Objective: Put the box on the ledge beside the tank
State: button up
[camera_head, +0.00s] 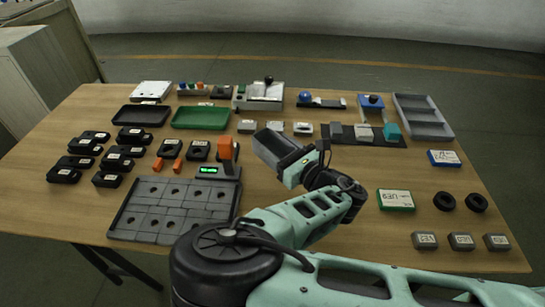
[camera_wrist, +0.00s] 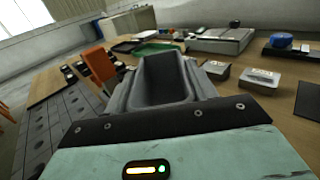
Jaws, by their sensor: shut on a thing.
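A dark grey open-topped box (camera_head: 273,144) is held above the middle of the table in the head view. The box (camera_wrist: 166,82) fills the centre of the wrist view, with its hollow inside showing and looking empty. My gripper (camera_head: 290,158) is shut on the box, with a finger along each side in the wrist view. A grey and white fixture with a black knob (camera_head: 260,94) stands at the back of the table, beyond the box; it may be the tank with its ledge. It also shows in the wrist view (camera_wrist: 220,40), upper right.
Small labelled blocks (camera_head: 275,127) sit just beyond the held box. An orange-handled device (camera_head: 227,153) stands close to its left. A black tray (camera_head: 141,115), a green tray (camera_head: 201,117) and a grey tiled plate (camera_head: 172,210) lie left. Bare wood shows right of my gripper.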

aim_at(274, 150)
jog(key=shift+f, duration=2.1)
jog(key=o, duration=0.6)
jog(key=shift+f, duration=0.2)
jog(key=o, duration=0.5)
jog(key=shift+r, duration=0.1)
jog(key=shift+c, duration=0.2)
